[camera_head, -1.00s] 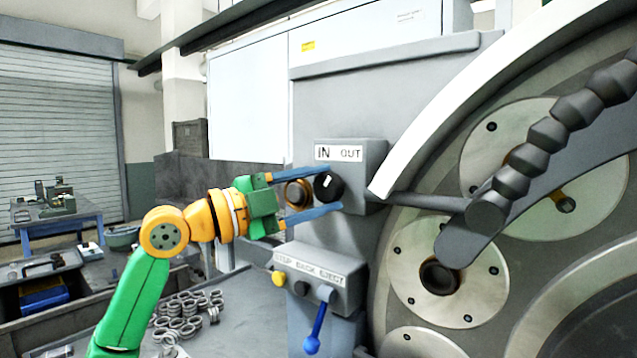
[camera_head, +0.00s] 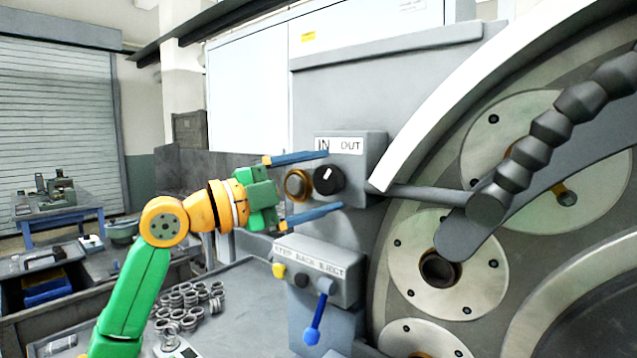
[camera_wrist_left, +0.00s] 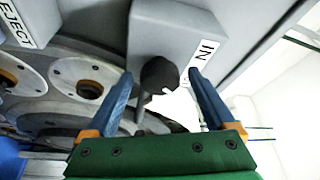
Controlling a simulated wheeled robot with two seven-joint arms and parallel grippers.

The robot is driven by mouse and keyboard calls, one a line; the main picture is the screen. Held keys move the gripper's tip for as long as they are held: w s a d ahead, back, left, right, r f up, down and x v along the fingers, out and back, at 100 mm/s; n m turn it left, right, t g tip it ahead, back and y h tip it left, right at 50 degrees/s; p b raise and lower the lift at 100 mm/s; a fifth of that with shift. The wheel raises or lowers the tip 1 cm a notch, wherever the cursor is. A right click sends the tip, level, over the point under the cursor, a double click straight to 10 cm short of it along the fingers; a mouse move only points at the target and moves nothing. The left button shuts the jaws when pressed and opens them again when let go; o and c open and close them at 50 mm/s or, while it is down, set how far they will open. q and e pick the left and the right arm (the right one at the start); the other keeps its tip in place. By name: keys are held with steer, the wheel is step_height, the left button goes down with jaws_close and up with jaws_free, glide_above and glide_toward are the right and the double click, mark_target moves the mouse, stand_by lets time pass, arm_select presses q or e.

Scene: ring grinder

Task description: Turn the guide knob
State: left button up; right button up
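The guide knob (camera_head: 328,180) is a black round knob with a white mark, on the front of a grey box labelled IN and OUT (camera_head: 347,146). In the left wrist view the black knob (camera_wrist_left: 160,75) lies ahead, between the fingers. My left gripper (camera_head: 333,180) has green jaws and blue fingers. It is open, with one finger above and one below the knob, and both look apart from it. A brass-coloured ring part (camera_head: 298,185) shows left of the knob. My right gripper is not in view.
A lower box (camera_head: 315,268) holds yellow and black buttons and a blue lever (camera_head: 316,318). The large grinder wheel with round plates (camera_head: 450,262) fills the right. A grey bar (camera_head: 425,197) runs right of the knob box. Metal rings (camera_head: 188,297) lie on a table.

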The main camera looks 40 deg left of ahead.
arm_select(q)
steer(key=shift+s+f+b, duration=0.2)
steer(key=shift+b, duration=0.15)
steer(key=b+v, duration=0.4)
steer(key=v, duration=0.2)
steer(key=shift+s+a, duration=0.2)
steer(key=shift+s, duration=0.15)
steer(key=shift+r, duration=0.15)
